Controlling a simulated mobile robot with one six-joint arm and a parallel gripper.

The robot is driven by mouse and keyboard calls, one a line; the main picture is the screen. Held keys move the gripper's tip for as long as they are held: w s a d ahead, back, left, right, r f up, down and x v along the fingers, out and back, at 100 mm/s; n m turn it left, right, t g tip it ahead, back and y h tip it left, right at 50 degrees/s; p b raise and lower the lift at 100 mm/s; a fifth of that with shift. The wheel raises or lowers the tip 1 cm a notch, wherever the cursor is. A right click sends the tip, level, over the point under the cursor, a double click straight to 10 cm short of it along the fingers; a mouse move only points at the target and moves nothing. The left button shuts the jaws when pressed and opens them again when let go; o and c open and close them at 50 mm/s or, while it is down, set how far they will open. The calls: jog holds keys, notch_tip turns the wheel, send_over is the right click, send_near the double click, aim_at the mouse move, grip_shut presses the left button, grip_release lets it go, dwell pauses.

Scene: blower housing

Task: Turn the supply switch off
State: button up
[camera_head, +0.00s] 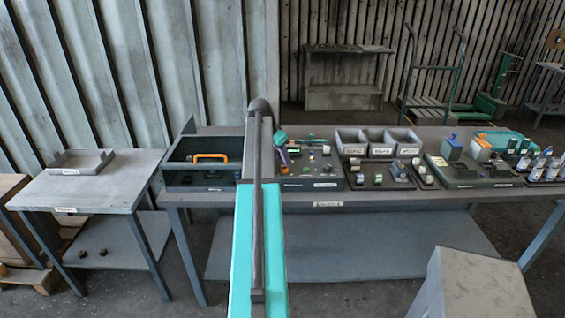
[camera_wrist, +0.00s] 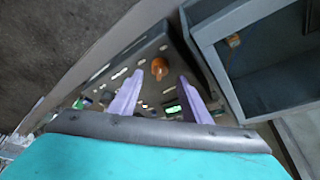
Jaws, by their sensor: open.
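My gripper (camera_wrist: 160,78) is open, with two lilac fingers pointing down at a dark panel (camera_wrist: 206,84). An orange-brown knob (camera_wrist: 159,66) stands on this panel, between and just beyond the fingertips in the wrist view. It may be the supply switch; its label and position are not readable. A lit green spot (camera_wrist: 173,109) shows near the right finger. In the head view my gripper (camera_head: 282,156) is small and partly hidden by my arm, over the left part of the panel (camera_head: 318,175). Contact with the knob cannot be told.
A grey-blue open box (camera_head: 205,180) with an orange handle (camera_head: 210,157) stands left of the panel; its wall (camera_wrist: 212,60) is close in the wrist view. Bins (camera_head: 380,141) and fixtures crowd the bench to the right. A side table (camera_head: 90,193) holds a tray (camera_head: 80,162).

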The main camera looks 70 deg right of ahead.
aim_at(284, 168)
jog(key=shift+p+x, duration=0.5)
jog(key=shift+x, duration=1.55)
jog(key=shift+c, duration=0.4)
jog(key=c, duration=0.9)
jog(key=shift+c, duration=0.2)
